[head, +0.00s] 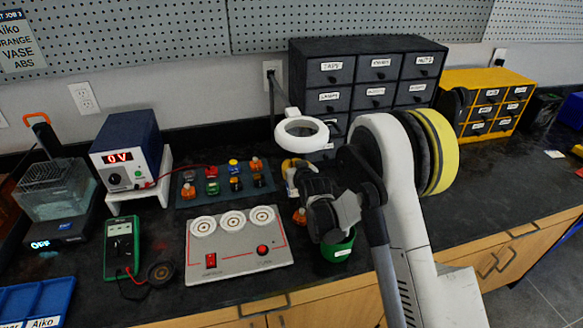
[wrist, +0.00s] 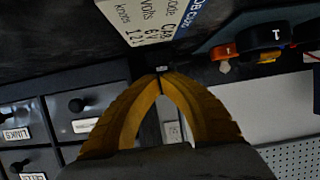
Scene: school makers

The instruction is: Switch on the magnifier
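The magnifier (head: 287,131) is a white ring-shaped head on a dark stand at the back of the bench, left of the black drawer cabinet. I cannot make out its switch or whether it is lit. My gripper (head: 289,170) has yellow fingers and is just below the ring in the head view; whether it touches the ring is unclear. In the wrist view the curved yellow fingers of my gripper (wrist: 161,76) come together at the tips. A small pale piece shows at the tips, too small to identify. My arm hides part of the bench behind it.
The black drawer cabinet (head: 323,50) stands behind my arm, with a yellow drawer unit (head: 480,78) to its right. A grey panel with dials (head: 240,262), a tray of coloured knobs (head: 222,200) and a power supply (head: 127,140) stand left. A green cup (head: 337,249) is below my gripper.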

